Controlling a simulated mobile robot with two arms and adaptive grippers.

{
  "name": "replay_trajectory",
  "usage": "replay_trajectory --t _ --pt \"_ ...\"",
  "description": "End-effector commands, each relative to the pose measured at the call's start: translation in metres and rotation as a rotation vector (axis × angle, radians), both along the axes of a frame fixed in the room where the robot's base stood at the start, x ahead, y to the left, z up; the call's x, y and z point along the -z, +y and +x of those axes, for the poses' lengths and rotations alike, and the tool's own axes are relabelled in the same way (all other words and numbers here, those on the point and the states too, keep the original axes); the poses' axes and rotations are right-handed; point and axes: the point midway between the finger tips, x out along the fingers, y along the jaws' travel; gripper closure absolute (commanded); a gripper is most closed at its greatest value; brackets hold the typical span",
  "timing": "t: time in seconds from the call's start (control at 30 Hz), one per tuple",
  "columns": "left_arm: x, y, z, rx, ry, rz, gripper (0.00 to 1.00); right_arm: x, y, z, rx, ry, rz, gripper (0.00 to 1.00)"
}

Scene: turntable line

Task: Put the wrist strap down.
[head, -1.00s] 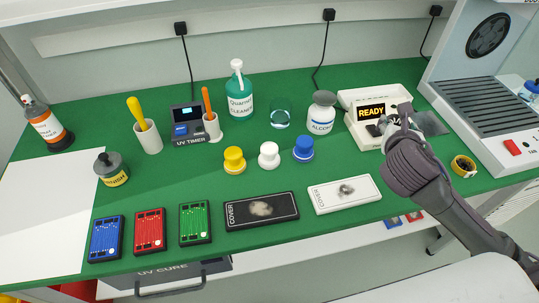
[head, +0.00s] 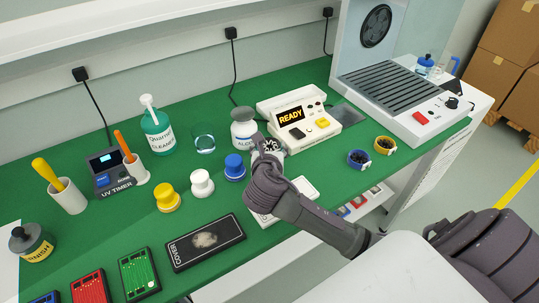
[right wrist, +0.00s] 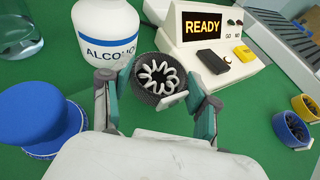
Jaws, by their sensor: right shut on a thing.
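The wrist strap (right wrist: 160,81) is a black ring with a white coiled cord inside. My right gripper (right wrist: 158,93) is shut on it, with one finger on each side. In the head view the gripper (head: 268,150) holds the strap in front of the alcohol bottle (head: 243,128), left of the tester's front. Whether the strap touches the mat is hard to tell. A blue strap (head: 359,159) and a yellow strap (head: 384,145) lie on the mat to the right. My left gripper is not in view.
The READY tester (head: 298,117) stands behind the gripper. A blue-capped pot (head: 234,167) is close on its left. A white cover box (head: 302,187) is partly hidden under my arm. Green mat (head: 340,146) is bare between the tester and the two straps.

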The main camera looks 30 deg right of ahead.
Motion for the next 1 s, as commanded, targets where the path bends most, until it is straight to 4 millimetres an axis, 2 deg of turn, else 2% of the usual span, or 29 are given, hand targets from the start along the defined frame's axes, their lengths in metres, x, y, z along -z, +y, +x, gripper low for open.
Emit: replay_trajectory --t 0.03,0.17,0.5,0.53,0.67,1.0 --pt "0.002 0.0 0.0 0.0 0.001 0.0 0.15 0.011 0.0 -0.001 0.001 0.005 0.0 0.72" --pt "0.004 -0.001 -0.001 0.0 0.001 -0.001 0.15 0.027 0.0 -0.001 0.001 0.003 0.0 0.72" --pt "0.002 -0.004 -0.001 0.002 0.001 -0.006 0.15 0.028 0.0 -0.001 0.001 0.002 -0.001 0.72" --pt "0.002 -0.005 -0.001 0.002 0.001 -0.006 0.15 0.029 0.0 -0.001 0.0 0.001 0.0 0.38" --pt "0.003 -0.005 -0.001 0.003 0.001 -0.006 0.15 0.029 0.0 -0.001 0.0 0.001 0.001 0.16" --pt "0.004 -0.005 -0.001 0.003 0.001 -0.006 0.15 0.028 0.0 -0.001 0.0 0.001 0.001 0.15"
